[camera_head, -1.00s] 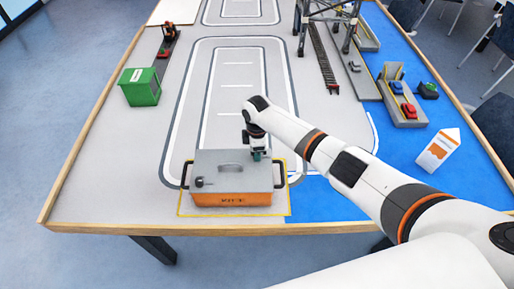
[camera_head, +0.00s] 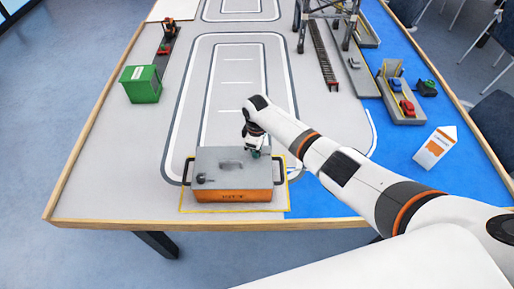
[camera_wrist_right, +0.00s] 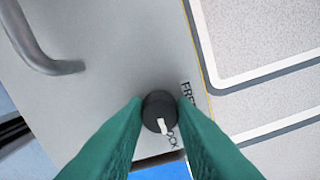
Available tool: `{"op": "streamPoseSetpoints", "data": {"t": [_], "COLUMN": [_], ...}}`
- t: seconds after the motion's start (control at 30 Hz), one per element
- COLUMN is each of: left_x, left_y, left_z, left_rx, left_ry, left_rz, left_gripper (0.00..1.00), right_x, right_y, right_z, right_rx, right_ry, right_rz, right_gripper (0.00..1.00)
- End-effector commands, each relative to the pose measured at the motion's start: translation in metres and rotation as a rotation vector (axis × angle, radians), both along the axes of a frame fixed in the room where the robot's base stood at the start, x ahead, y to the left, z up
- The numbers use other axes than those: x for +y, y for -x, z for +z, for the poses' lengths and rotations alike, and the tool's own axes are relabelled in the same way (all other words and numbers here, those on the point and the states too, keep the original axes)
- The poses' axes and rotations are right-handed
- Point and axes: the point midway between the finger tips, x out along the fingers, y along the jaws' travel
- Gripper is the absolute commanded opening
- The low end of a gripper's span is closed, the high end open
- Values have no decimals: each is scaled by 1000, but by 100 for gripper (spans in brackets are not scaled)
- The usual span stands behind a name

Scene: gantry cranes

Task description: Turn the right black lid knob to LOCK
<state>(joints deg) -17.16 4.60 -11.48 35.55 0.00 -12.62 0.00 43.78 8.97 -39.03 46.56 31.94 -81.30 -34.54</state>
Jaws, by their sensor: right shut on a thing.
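The orange case with a grey lid (camera_head: 215,160) sits near the table's front edge, with a black knob (camera_head: 204,179) at the lid's left. My right gripper (camera_head: 255,154) is over the lid's right side, fingers down, and hides the right knob in the head view. In the right wrist view, the green fingertips of my right gripper (camera_wrist_right: 160,112) are shut on the right black lid knob (camera_wrist_right: 155,104). Its white pointer (camera_wrist_right: 163,126) points toward the LOCK lettering, which is partly hidden by a finger. FREE lettering is partly visible beside the knob. My left gripper is out of view.
A metal lid handle (camera_wrist_right: 40,50) is beside the knob; the case has dark side handles. A green bin (camera_head: 140,84) and a white-orange carton (camera_head: 434,147) stand well apart. The grey table around the case's left is clear.

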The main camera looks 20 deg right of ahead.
Motion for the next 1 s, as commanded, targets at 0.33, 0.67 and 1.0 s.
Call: {"op": "streamPoseSetpoints", "data": {"t": [0.33,0.67,1.0], "left_x": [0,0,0], "left_y": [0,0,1], "left_z": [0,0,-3], "left_rx": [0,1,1], "left_ry": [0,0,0], "left_rz": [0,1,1], "left_gripper": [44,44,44], "right_x": [0,0,0], "right_y": [0,0,-1], "right_z": [0,2,57], "right_rx": [0,-1,-6], "right_ry": [0,0,-1], "right_rz": [0,1,2], "right_gripper": [45,46,46]}}
